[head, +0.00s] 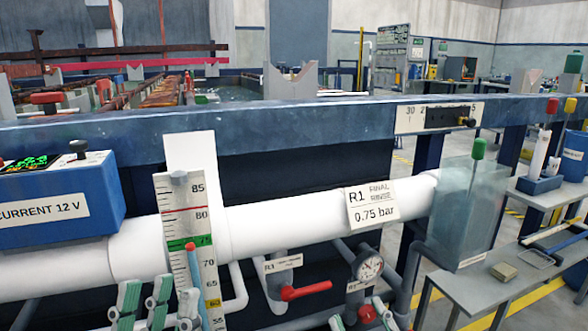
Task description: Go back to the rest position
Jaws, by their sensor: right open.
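My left gripper (144,306) is at the bottom left, in front of the white pipe and beside the upright scale. Its green-padded fingers show, but I cannot tell which parts pair up or whether it is open. My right gripper (359,322) is at the bottom middle, below the pressure gauge. It is open, and only its fingertips show at the picture's lower edge. A thin blue rod with a red top (192,262) stands in front of the scale, close to the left gripper. I cannot tell whether it is touched.
A thick white pipe (285,222) crosses ahead, below a blue-grey beam (300,126). The scale (180,200), a red-handled valve (305,290) and a gauge (369,267) are close by. A blue box (100,214) sits at left. A grey bench (505,290) stands at right.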

